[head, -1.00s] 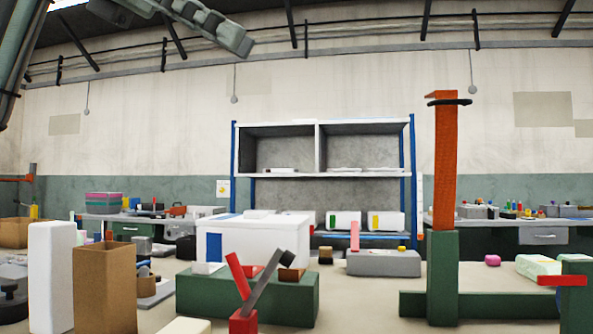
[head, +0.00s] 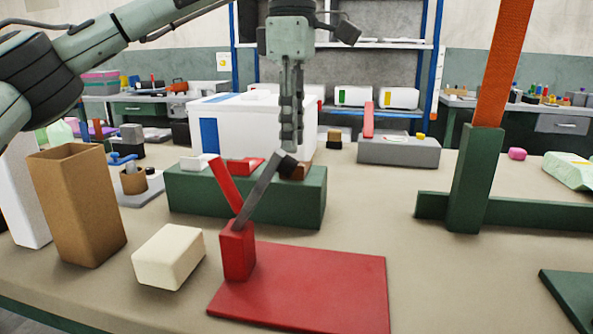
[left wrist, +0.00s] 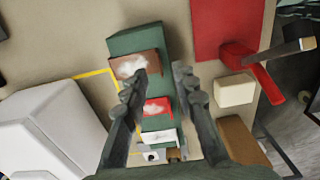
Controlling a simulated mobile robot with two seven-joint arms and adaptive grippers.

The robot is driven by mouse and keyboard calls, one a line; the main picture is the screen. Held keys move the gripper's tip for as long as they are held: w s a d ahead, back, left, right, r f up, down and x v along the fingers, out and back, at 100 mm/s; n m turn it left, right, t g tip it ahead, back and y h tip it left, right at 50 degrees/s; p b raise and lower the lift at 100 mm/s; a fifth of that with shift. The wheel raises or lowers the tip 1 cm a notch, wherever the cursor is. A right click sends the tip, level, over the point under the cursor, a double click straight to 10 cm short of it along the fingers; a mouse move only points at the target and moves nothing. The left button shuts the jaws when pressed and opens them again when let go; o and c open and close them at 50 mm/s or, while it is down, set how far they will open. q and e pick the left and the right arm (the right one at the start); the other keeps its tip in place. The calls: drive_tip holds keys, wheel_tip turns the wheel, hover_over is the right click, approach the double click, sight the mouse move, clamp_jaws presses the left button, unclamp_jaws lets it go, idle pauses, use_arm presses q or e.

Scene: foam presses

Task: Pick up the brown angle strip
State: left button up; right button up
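The brown angle strip (head: 302,171) lies at the right end of the green block (head: 247,205). In the head view it is partly hidden by the dark end of a grey lever. In the left wrist view the brown strip (left wrist: 136,66) shows with a whitish patch, near the left fingertip. My left gripper (head: 290,148) points down over the block's right end. Its two fingers stand apart in the left wrist view (left wrist: 160,74), with nothing held between them. The gap above the strip cannot be judged exactly. My right gripper is not in view.
A red strip (head: 245,165) and a white strip (head: 198,162) lie on the same block. A red press with a grey lever (head: 262,188) stands in front, close to the brown strip. A white box (head: 250,122) stands behind. A cream block (head: 168,256) and brown box (head: 78,205) are front left.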

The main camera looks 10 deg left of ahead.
sight(297, 176)
use_arm(q)
wheel_tip(297, 176, down, 4)
drive_tip(key=shift+a+f, duration=0.15)
drive_tip(key=shift+f, duration=0.05)
drive_tip(key=shift+c, duration=0.2)
clamp_jaws()
